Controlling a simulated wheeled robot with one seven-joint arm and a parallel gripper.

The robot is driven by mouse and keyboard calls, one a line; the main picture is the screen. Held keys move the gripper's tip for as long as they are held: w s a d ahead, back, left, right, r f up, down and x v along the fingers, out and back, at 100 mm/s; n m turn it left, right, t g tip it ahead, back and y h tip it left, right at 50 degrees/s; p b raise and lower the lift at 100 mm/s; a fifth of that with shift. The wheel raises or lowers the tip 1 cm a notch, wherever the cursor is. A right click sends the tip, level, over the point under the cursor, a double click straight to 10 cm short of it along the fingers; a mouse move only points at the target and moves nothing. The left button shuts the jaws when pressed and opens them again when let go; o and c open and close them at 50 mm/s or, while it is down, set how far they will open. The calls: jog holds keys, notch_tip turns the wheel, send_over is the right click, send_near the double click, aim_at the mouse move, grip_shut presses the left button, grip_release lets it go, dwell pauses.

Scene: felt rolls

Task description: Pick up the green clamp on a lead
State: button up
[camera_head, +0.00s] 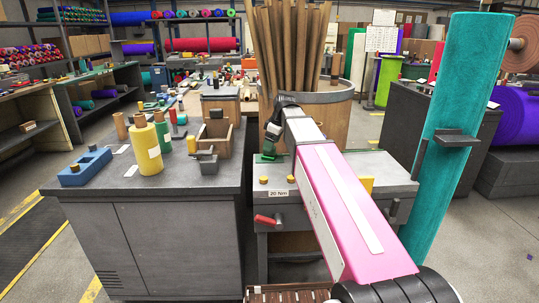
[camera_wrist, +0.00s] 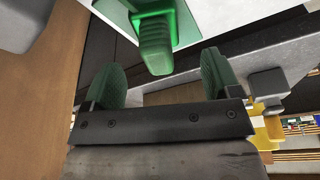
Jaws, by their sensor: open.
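A bright green piece, which looks like the green clamp (camera_wrist: 155,45), is at the top middle of the wrist view, in front of a pale surface with a green edge. My gripper (camera_wrist: 160,68) has two dark green ribbed fingers, spread apart on either side below the clamp. The clamp shows in the gap between them, and neither finger visibly closes on it. In the head view my gripper (camera_head: 266,154) points down at the back left of the small grey bench. There, green fingers and clamp cannot be told apart. I cannot make out the lead.
A large wooden barrel (camera_head: 325,118) of cardboard tubes stands close behind my gripper. A tall teal roll (camera_head: 462,120) leans at the right. The grey cabinet top (camera_head: 105,183) at left holds a yellow spool (camera_head: 145,150), a blue block (camera_head: 84,168) and a wooden box (camera_head: 216,138).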

jog(key=x, duration=0.5)
jog(key=shift+w, duration=0.1)
jog(key=shift+r, duration=0.1)
jog(key=c, duration=1.2)
